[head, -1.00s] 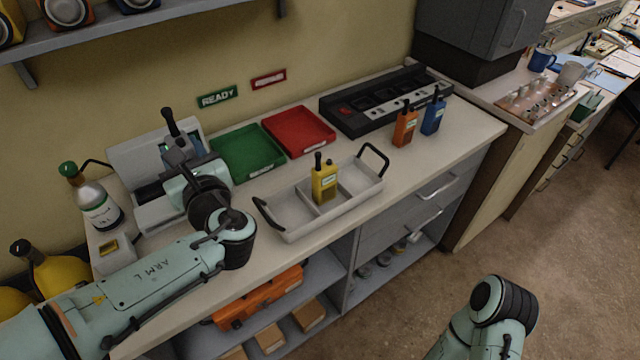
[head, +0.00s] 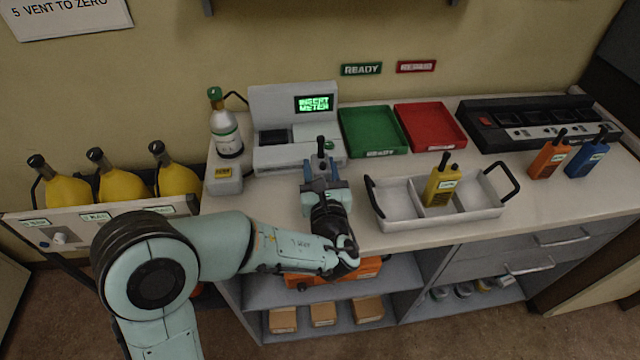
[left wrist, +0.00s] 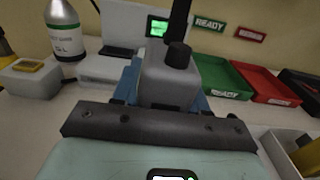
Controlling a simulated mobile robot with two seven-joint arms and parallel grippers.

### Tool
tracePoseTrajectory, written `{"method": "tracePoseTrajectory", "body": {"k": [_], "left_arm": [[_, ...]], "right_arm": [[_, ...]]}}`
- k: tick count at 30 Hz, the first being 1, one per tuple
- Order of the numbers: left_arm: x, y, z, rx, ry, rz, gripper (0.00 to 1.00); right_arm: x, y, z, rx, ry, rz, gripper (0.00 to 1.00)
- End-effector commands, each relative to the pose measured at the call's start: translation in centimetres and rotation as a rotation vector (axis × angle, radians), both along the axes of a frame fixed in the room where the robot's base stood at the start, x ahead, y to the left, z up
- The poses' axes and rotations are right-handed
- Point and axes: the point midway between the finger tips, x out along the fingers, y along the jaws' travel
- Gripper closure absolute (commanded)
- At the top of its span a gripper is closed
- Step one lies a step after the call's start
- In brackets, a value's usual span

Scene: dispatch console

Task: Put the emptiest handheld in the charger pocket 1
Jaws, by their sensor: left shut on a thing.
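My left gripper (head: 321,183) is shut on a grey handheld (left wrist: 172,78) with a black antenna and knob. It holds it upright over the bench, in front of the tester; the handheld's face is hidden. In the head view the handheld (head: 321,160) shows just above the jaws. A yellow handheld (head: 442,186) stands in the white divided tray (head: 398,214). An orange handheld (head: 548,160) and a blue handheld (head: 587,158) stand on the bench at the right. The black charger (head: 482,140) lies behind them; its pocket numbers are too small to read. My right gripper is out of view.
The tester (head: 268,100) has a green screen reading "INSERT METER". A green tray (head: 370,117) and a red tray (head: 430,113) lie along the wall. A gas bottle (head: 225,132) stands left of the tester. The tray's raised black handles (head: 507,180) stick up.

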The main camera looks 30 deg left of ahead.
Motion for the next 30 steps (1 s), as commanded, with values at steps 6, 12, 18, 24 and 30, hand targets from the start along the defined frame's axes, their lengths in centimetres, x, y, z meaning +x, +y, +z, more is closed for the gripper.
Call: {"method": "tracePoseTrajectory", "body": {"k": [6,12,18,24,30], "left_arm": [[0.0,0.0,-3.0,0.002,0.003,0.0,1.0],[0.0,0.0,-4.4,-0.001,-0.002,0.001,1.0],[0.0,0.0,-4.3,0.0,-0.003,0.001,1.0],[0.0,0.0,-4.7,-0.001,-0.001,0.0,0.38],[0.0,0.0,-4.6,-0.001,-0.001,0.0,0.32]], "right_arm": [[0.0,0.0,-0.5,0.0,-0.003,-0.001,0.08],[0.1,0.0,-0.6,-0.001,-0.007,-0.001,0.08],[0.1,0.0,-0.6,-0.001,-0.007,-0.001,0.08],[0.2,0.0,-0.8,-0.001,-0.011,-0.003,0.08],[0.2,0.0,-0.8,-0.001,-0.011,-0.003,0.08]]}}
